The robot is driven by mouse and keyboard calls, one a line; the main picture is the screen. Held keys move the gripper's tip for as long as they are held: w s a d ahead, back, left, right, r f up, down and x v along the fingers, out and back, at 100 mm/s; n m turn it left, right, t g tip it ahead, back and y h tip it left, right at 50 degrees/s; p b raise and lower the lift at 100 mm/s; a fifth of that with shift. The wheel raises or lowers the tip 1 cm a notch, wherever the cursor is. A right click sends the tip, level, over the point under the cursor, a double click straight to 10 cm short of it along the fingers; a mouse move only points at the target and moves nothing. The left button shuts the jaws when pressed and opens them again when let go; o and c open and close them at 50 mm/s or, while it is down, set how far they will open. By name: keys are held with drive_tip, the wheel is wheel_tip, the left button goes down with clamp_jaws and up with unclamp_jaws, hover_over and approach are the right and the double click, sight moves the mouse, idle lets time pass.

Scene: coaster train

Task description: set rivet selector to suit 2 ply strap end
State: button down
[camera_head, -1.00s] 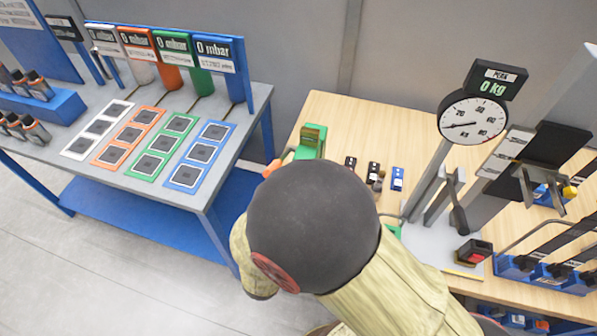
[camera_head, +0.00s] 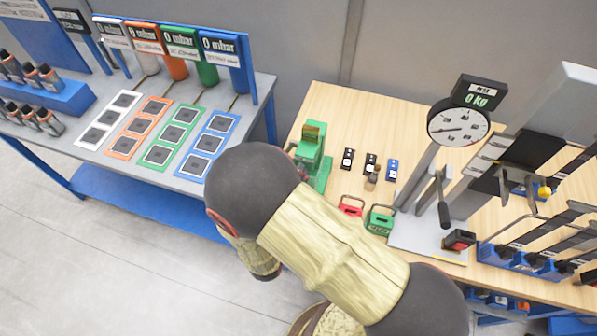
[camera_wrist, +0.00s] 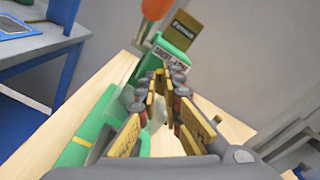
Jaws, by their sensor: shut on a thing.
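A green machine (camera_head: 314,150), apparently the riveting tool, stands at the left end of the wooden table. In the wrist view the green machine (camera_wrist: 168,52) has a white label, a dark-and-yellow sign (camera_wrist: 182,29) and an orange ball knob (camera_wrist: 157,8) above. My gripper (camera_wrist: 163,82) is at the machine's front, its fingers shut on a small part. That part is mostly hidden between the fingertips, so I cannot tell if it is the selector or its setting. In the head view my arm hides the gripper.
Small black and blue pieces (camera_head: 392,170) lie right of the machine. A red holder (camera_head: 351,206) and a green holder (camera_head: 380,219) sit nearer. A dial gauge stand (camera_head: 459,122) is at right. A grey bench (camera_head: 206,92) with coloured pads stands left, across a gap.

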idle(0.4)
drive_tip(key=c, duration=2.2)
unclamp_jaws()
drive_tip(key=shift+a, duration=0.1)
drive_tip(key=shift+c, duration=0.2)
drive_tip(key=shift+s, duration=0.1)
drive_tip(key=v, duration=1.2)
